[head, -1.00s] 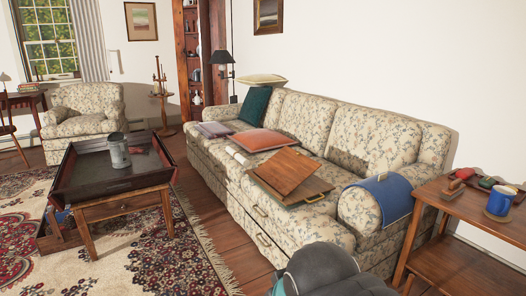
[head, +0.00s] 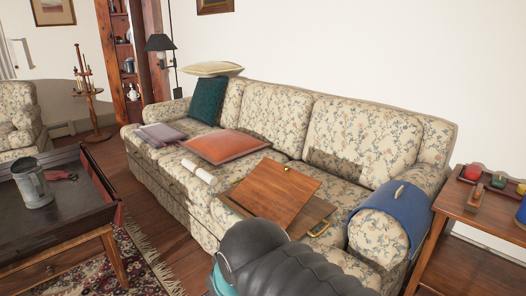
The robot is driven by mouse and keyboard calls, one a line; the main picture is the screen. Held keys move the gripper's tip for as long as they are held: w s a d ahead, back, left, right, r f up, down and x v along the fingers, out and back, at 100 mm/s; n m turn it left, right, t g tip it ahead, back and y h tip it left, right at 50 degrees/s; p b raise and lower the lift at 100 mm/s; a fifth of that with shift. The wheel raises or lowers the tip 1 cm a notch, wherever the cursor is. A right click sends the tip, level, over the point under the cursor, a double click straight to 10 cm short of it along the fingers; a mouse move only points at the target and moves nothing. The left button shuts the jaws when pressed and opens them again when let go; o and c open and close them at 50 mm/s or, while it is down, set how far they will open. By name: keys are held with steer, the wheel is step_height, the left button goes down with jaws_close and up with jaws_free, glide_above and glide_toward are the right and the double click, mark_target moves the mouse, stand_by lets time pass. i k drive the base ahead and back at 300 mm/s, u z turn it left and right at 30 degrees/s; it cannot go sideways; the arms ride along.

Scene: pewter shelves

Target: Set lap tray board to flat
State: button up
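The lap tray (head: 316,232) lies on the sofa's front seat cushion, near the right armrest, with a brass handle at its right end. Its wooden board (head: 272,192) is tilted up, its far edge raised above the tray. A small knob or hole shows near the board's top edge. Part of my dark arm (head: 272,262) covers the lower middle of the head view, in front of the sofa. My gripper's fingers do not show.
The floral sofa (head: 360,135) holds an orange cushion (head: 225,147), a rolled paper (head: 199,171) and a blue armrest cloth (head: 393,212). A coffee table (head: 65,245) with a metal tankard (head: 32,182) stands left. A side table (head: 470,225) stands right. Wooden floor shows between sofa and coffee table.

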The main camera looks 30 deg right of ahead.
mark_target(275, 192)
steer(key=i, duration=0.9)
steer(key=z, duration=1.15)
